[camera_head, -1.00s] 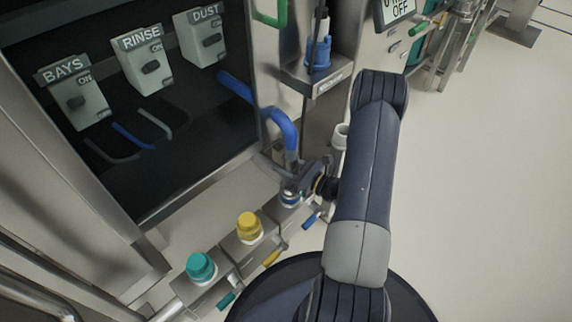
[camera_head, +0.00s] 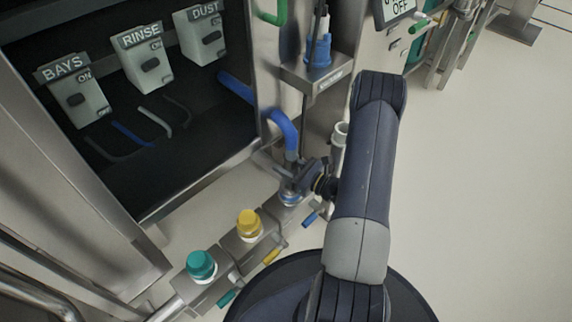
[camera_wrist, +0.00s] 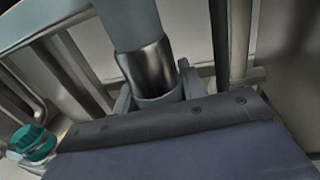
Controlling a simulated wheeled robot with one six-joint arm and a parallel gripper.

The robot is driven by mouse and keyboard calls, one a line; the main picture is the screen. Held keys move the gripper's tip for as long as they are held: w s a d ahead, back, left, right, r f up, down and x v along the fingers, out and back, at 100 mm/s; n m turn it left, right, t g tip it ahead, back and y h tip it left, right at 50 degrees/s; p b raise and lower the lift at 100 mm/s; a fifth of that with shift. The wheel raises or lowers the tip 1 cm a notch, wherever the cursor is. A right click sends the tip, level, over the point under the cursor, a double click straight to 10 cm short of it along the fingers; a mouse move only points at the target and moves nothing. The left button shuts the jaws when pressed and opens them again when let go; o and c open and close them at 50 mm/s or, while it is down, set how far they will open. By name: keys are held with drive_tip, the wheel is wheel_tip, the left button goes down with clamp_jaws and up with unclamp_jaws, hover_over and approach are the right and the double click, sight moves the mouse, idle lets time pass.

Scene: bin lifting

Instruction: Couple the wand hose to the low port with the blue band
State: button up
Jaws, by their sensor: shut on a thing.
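The blue wand hose (camera_head: 287,128) comes out of the dark cabinet and bends down to my gripper (camera_head: 294,180) in the head view. My gripper is shut on the hose's metal end collar, which shows in the wrist view (camera_wrist: 150,70) with the hose above it. The collar is upright, directly over or on the low port with the blue band (camera_head: 290,198). The gripper hides most of this join, so I cannot tell whether the coupling is seated. A blue lever (camera_head: 311,217) sticks out beside that port.
Yellow-capped (camera_head: 249,223) and teal-capped (camera_head: 201,265) ports stand in the same row to the left. A shelf (camera_head: 318,76) with a blue fitting (camera_head: 319,50) is above. Labelled switch boxes (camera_head: 144,58) hang in the cabinet. The floor at right is clear.

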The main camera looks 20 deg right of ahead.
drive_tip(key=o, duration=1.3)
drive_tip(key=shift+c, duration=0.2)
drive_tip(key=shift+f, duration=0.1)
drive_tip(key=p+v, duration=0.3)
drive_tip(key=v, duration=0.8)
drive_tip(key=shift+w+a, duration=0.1)
drive_tip(key=b+x, duration=0.3)
drive_tip(key=x, duration=0.7)
drive_tip(key=shift+w+a, duration=0.15)
drive_tip(key=shift+w, duration=0.2)
drive_tip(key=shift+s, duration=0.1)
